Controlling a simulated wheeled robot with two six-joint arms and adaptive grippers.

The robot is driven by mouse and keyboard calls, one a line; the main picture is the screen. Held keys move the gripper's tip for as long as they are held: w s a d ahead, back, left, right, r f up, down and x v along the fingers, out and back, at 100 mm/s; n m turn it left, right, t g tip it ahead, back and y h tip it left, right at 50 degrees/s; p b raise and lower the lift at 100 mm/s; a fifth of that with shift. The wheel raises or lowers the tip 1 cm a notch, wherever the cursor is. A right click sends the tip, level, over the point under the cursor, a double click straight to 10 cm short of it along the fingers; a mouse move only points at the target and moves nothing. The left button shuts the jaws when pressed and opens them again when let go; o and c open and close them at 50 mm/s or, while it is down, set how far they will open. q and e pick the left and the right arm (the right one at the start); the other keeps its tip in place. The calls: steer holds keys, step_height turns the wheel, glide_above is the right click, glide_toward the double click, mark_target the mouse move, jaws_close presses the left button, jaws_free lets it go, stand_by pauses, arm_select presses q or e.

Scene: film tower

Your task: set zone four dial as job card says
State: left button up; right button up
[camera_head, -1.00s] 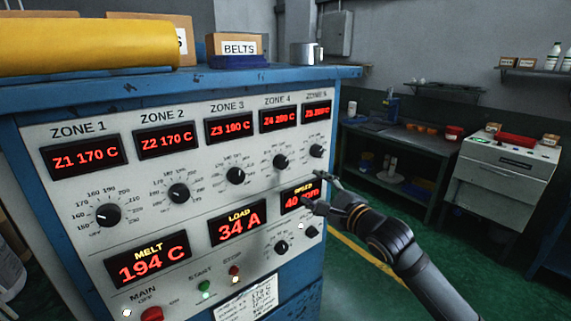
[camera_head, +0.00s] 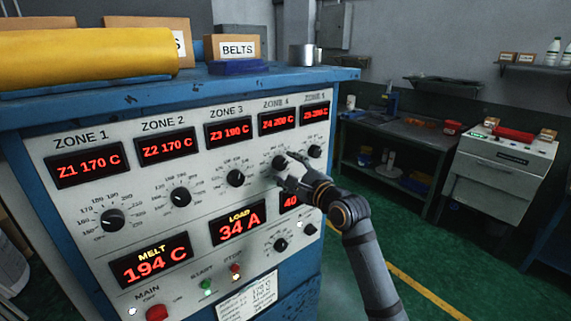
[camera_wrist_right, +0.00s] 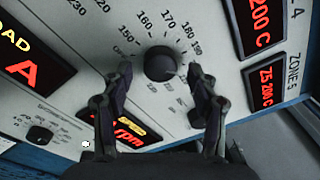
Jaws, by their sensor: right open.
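The zone 4 dial (camera_head: 279,162) is a round black knob with a printed scale on the panel, below the red Z4 200 C display (camera_head: 279,122). My right gripper (camera_head: 287,176) is at this dial in the head view and partly hides it. In the right wrist view the dial (camera_wrist_right: 162,63) lies between the two spread fingertips of my open right gripper (camera_wrist_right: 160,82), with no clear contact. Scale numbers from 150 to 190 show around it. A white card (camera_head: 246,298) with small print, too small to read, is low on the panel. My left gripper is out of view.
The zone 3 dial (camera_head: 236,178) and zone 5 dial (camera_head: 315,152) flank it closely. The speed display (camera_head: 290,201) below is partly covered by my gripper. A BELTS box (camera_head: 238,48) and a yellow roll (camera_head: 90,55) lie on the cabinet top. A bench (camera_head: 410,135) stands behind at right.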

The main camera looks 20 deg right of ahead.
steer(key=shift+w+a, duration=0.2)
steer(key=shift+w, duration=0.35)
steer(key=shift+c, duration=0.4)
steer(key=c, duration=1.1)
steer(key=shift+n, duration=0.3)
steer(key=shift+f+n+p, duration=0.15)
steer(key=shift+n+p, duration=0.15)
steer(key=shift+n, duration=2.3)
steer(key=o, duration=1.2)
